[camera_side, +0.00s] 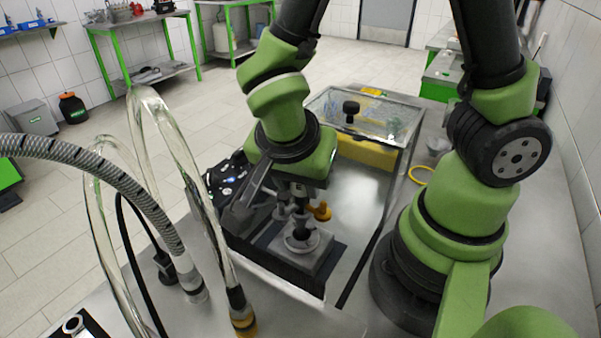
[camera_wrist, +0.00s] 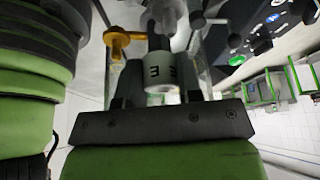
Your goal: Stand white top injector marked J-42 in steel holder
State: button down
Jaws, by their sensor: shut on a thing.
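My gripper (camera_side: 297,190) points down over the bench in the side view. In the wrist view its two dark fingers (camera_wrist: 160,88) are shut on a white-topped cylindrical injector (camera_wrist: 160,72). Dark characters show on its white band, but I cannot read J-42 there. In the side view a dark part of the injector (camera_side: 302,222) shows below the fingers. It is right above a round cup on a square steel block, which looks like the steel holder (camera_side: 301,258). I cannot tell whether the injector's lower end is inside the cup or just above it.
An orange fitting (camera_side: 321,211) stands close behind the gripper. A clear-lidded case (camera_side: 375,112) with a black knob is farther back. A dark control panel (camera_side: 228,180) lies to the left. Clear and ribbed hoses (camera_side: 185,150) rise at the front left.

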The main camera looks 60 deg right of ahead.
jog(key=shift+f, duration=1.1)
jog(key=shift+f, duration=0.15)
jog(key=shift+f, duration=0.65)
jog(key=shift+f, duration=0.45)
dwell(0.6)
jog(key=c, duration=0.7)
grip_release()
